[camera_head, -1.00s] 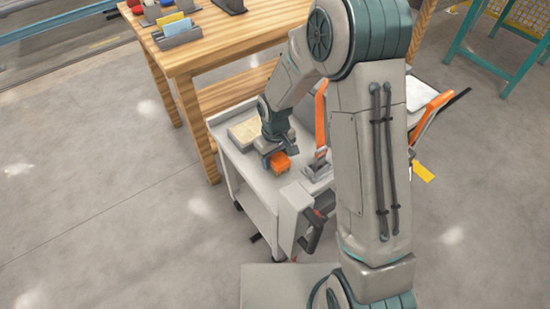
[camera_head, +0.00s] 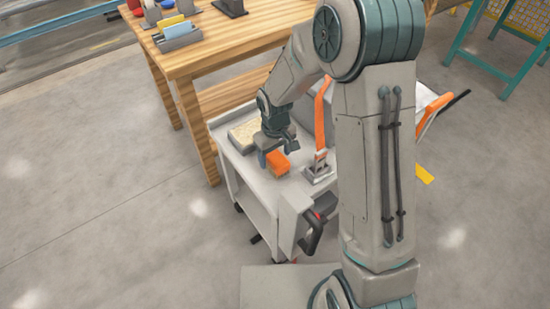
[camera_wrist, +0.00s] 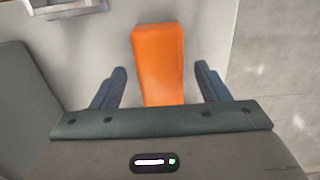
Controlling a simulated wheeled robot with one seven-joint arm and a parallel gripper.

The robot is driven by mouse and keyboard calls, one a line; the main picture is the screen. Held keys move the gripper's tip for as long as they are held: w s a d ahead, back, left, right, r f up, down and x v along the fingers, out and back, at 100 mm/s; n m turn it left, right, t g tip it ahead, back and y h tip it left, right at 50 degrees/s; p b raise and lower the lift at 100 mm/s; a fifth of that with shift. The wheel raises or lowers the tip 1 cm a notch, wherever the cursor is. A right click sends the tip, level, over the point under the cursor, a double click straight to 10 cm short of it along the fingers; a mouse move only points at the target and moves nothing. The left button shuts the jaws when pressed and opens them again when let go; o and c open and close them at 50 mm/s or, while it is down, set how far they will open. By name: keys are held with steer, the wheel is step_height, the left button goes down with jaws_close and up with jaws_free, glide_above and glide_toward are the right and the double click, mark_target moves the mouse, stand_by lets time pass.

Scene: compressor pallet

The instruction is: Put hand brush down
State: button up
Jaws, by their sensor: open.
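The orange hand brush (camera_head: 279,163) lies on the top of a grey-white cart, just below my gripper in the head view. In the wrist view the orange part of the brush (camera_wrist: 158,62) lies between my two fingers, with a gap on each side. My gripper (camera_wrist: 160,82) is open and not touching the brush; it also shows in the head view (camera_head: 277,152). The brush's near end is hidden behind the gripper body in the wrist view. Bristles are not visible.
The cart top (camera_head: 268,190) also holds a shallow tan-filled tray (camera_head: 243,136) and an orange strap with a metal buckle (camera_head: 320,168). A dark cart handle (camera_head: 313,236) sticks out in front. A wooden table (camera_head: 205,60) stands behind.

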mark_target(275, 156)
step_height(275, 156, up, 9)
steer(key=p, duration=0.1)
steer(key=s+d+r+m+t, duration=0.1)
steer(key=s+d+r+m, duration=0.2)
steer(key=s, duration=0.6)
steer(key=s+d+r+m+t, duration=0.1)
steer(key=s+d+r+m, duration=0.2)
steer(key=s+d+r, duration=0.5)
steer(key=s+d, duration=0.1)
steer(key=d, duration=0.1)
steer(key=shift+s+d+m, duration=0.2)
steer(key=shift+d+m, duration=0.1)
steer(key=shift+m, duration=0.1)
steer(key=shift+r, duration=0.15)
